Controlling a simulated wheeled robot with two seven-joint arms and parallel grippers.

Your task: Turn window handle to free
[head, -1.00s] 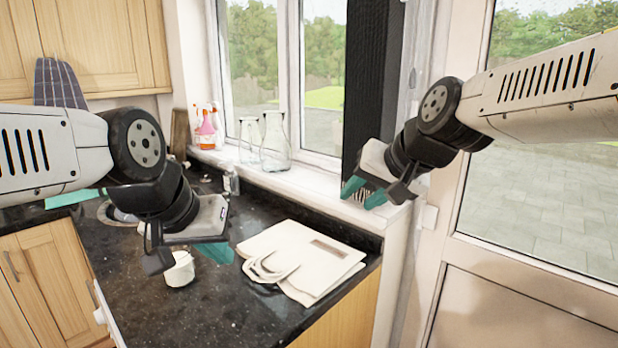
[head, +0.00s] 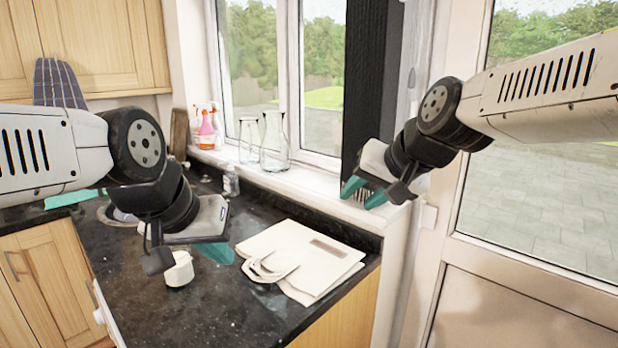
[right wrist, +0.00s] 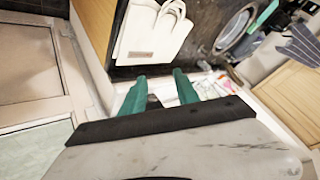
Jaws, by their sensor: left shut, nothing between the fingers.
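The white-framed window (head: 292,70) stands behind the sill at the back. I cannot make out a handle on it in either view; a dark blind or panel (head: 372,70) stands in front of its right side. My right gripper (head: 364,193) is over the right end of the sill, below the dark panel, with its teal fingers apart and empty. The fingers also show apart in the right wrist view (right wrist: 160,90). My left gripper (head: 216,252) is low over the counter near a white mug, shut and empty.
A glazed door (head: 520,270) is at the right.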

